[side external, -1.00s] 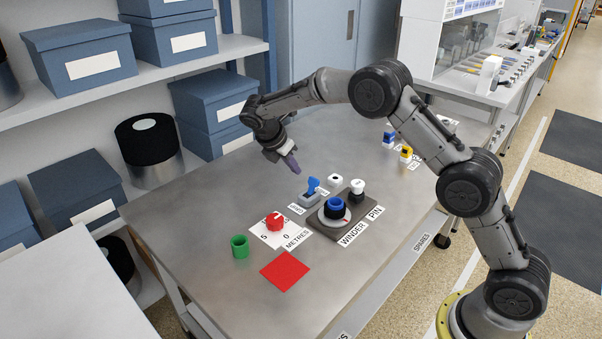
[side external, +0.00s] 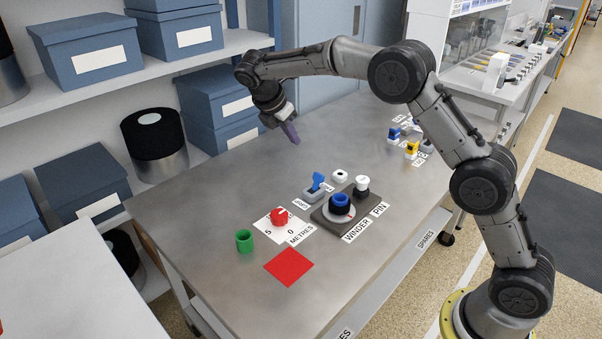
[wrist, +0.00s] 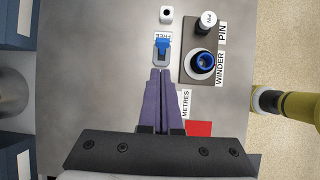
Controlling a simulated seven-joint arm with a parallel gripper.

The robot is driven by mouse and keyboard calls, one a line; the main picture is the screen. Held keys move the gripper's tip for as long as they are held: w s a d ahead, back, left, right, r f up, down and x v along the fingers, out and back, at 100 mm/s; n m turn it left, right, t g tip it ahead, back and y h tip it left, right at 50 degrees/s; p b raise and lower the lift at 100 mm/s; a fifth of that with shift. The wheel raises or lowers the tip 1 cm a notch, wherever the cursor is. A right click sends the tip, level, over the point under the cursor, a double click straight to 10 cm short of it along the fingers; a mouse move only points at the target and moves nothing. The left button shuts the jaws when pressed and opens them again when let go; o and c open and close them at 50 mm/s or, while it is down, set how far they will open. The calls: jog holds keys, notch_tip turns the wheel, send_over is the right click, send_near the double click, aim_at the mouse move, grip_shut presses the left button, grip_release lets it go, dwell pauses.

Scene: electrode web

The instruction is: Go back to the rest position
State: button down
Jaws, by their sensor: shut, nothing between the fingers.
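My gripper (side external: 291,133) is raised above the back part of the metal table (side external: 220,190), with its purple fingers pointing down and to the right in the side view. The fingers are shut with nothing between them. In the wrist view the closed fingers (wrist: 160,75) point up the picture, just below a blue switch (wrist: 162,48) in the view, apart from it in height. My gripper touches nothing on the table.
The winder (side external: 340,205) with its blue hub, the white pin knob (side external: 362,184), the blue lever switch (side external: 318,183), the red metres dial (side external: 279,215), a green cup (side external: 244,241) and a red square (side external: 288,266) are on the table. Blue boxes (side external: 95,75) sit on shelves at the left.

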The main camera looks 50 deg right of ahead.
jog(key=s+d+r+m+t, duration=0.2)
jog(key=s+r, duration=0.7)
jog(key=r, duration=0.4)
jog(key=s+r+m+t+y, duration=0.1)
jog(key=s+r+m+y, duration=0.25)
jog(key=s, duration=0.85)
jog(key=s+a+f+m+t+y, duration=0.1)
jog(key=s+a+f+m, duration=0.2)
jog(key=s+f+m, duration=0.2)
jog(key=s+a+f+m+t+y, duration=0.1)
jog(key=s+a+f+m, duration=0.2)
jog(key=s, duration=0.9)
notch_tip(320, 180, down, 4)
jog(key=m, duration=0.4)
jog(key=shift+a+r, duration=0.2)
